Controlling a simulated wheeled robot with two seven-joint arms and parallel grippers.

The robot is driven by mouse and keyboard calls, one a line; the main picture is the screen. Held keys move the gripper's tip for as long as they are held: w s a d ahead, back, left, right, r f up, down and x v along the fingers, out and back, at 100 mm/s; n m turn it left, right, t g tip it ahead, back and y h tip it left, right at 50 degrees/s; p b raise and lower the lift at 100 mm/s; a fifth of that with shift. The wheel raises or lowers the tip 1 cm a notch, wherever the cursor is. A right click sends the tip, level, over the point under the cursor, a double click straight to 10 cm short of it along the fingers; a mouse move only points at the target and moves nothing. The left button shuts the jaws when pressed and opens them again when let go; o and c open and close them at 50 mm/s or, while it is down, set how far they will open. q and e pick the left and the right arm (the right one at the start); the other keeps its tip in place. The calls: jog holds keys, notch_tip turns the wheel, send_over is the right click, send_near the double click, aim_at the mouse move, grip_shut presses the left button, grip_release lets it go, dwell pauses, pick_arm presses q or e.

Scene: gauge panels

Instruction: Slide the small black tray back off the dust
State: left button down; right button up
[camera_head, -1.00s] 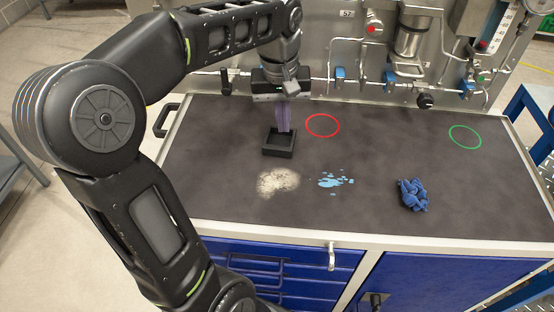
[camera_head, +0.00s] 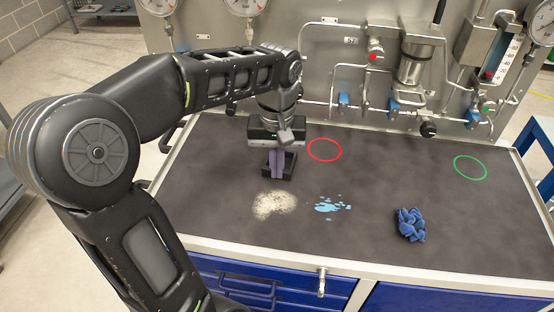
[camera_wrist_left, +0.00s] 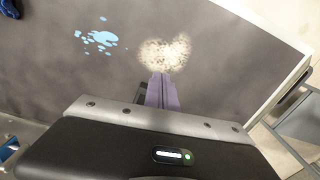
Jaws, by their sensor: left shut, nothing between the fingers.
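The small black tray (camera_head: 291,167) sits on the dark bench top in the head view, just behind the pale patch of dust (camera_head: 274,205). A narrow strip of bench shows between them. My left gripper (camera_head: 275,174) is shut and empty, pointing down with its purple fingers at the tray. The fingers cover part of the tray, and I cannot tell whether they touch it. In the left wrist view a dark bit of tray (camera_wrist_left: 140,91) shows beside the fingers; the rest is hidden by my gripper. The dust (camera_wrist_left: 165,54) lies past the fingertips. My right gripper is out of view.
A red ring (camera_head: 325,150) is marked right of the tray, and a green ring (camera_head: 470,168) is at the far right. Blue spots (camera_head: 331,204) and a crumpled blue cloth (camera_head: 410,225) lie right of the dust. Pipes and gauges line the panel behind.

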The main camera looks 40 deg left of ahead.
aim_at(278, 184)
pick_arm(q)
notch_tip(278, 184, down, 7)
jog(key=shift+p, duration=0.3)
jog(key=w+a, duration=0.1)
jog(key=w+a+p, duration=0.1)
jog(key=shift+w, duration=0.4)
jog(key=shift+w+a, duration=0.2)
jog(key=shift+w, duration=0.05)
jog(key=shift+w+a+p, duration=0.25)
jog(key=shift+w+a, duration=0.35)
jog(key=shift+w, duration=0.2)
jog(key=shift+w+a+p, duration=0.25)
jog(key=shift+w+a, duration=0.3)
jog(key=shift+w, duration=0.25)
jog(key=shift+s+d, duration=0.1)
